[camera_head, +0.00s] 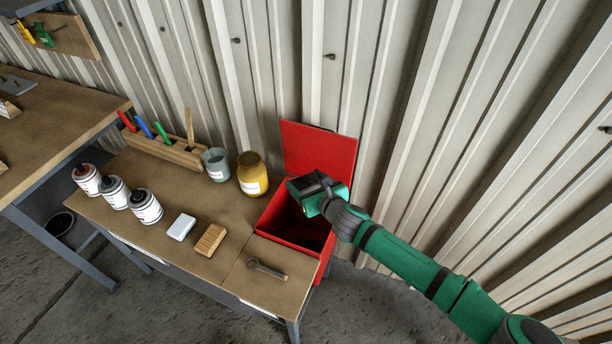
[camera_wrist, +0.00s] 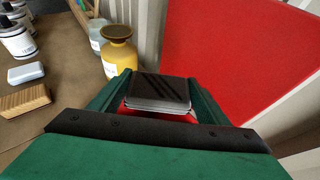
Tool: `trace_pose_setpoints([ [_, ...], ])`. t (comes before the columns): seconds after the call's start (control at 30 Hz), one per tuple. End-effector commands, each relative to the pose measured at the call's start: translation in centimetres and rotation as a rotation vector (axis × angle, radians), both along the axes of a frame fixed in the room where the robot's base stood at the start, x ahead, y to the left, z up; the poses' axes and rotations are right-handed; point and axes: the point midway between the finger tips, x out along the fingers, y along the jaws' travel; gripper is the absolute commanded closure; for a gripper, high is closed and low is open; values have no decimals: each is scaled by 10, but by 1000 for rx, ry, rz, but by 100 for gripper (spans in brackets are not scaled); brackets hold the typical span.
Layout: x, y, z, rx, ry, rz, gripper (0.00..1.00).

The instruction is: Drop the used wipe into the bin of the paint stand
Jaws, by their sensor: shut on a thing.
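The red bin (camera_head: 285,241) is set in the right end of the wooden paint stand (camera_head: 232,222). Its red lid (camera_head: 318,152) stands open at the back and also shows in the wrist view (camera_wrist: 235,65). The wipe is between the green fingers. The bin's floor is in shadow, and my gripper hides part of the opening.
A yellow jar (camera_head: 252,173) and a grey cup (camera_head: 216,164) stand left of the bin. A white block (camera_head: 181,227), a wooden block (camera_head: 210,240) and a dark tool (camera_head: 266,268) lie in front. Paint cans (camera_head: 115,192) stand farther left. A corrugated wall (camera_head: 400,120) rises behind.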

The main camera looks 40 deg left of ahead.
Motion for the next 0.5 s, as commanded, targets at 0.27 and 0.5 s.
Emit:
trace_pose_setpoints([
  [0.27,0,-1,-22,0,0,-1,52],
  [0.5,0,0,-26,-1,-1,-1,52],
])
